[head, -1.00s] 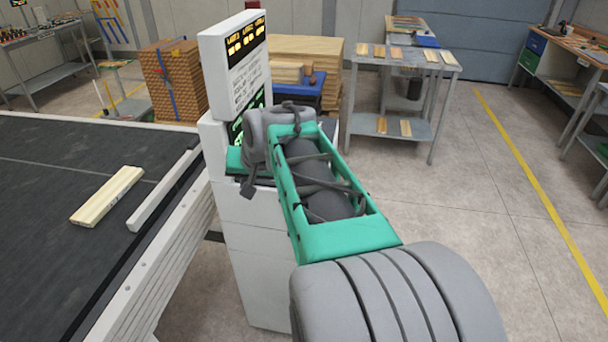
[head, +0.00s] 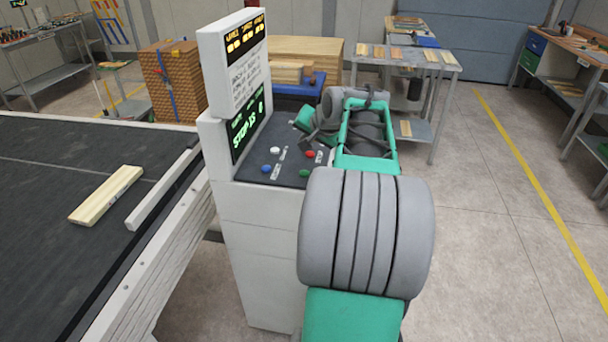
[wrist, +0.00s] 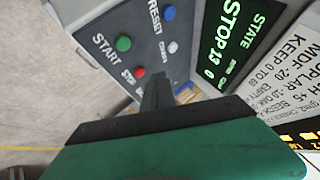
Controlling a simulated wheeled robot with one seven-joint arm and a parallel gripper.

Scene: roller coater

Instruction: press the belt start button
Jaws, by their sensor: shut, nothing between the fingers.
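The control panel (head: 262,185) tops a white pedestal beside the conveyor. The green button (wrist: 123,44) sits beside the START label in the wrist view; in the head view it is the near right button (head: 305,173). The red button (wrist: 140,72) lies close to it, by a STOP label. The blue button (wrist: 169,13) is by RESET, and the white button (wrist: 172,47) is near it. My gripper (wrist: 157,78) is shut and empty, its tip pointing over the panel's red-button side, apart from the green button. Contact with the panel cannot be told.
The pedestal's screen (head: 247,122) reads STOP. An upright display (head: 232,60) rises behind the panel's left side. The conveyor belt (head: 60,180) on the left carries a wooden board (head: 106,194). Wood stacks and a work table (head: 405,62) stand behind.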

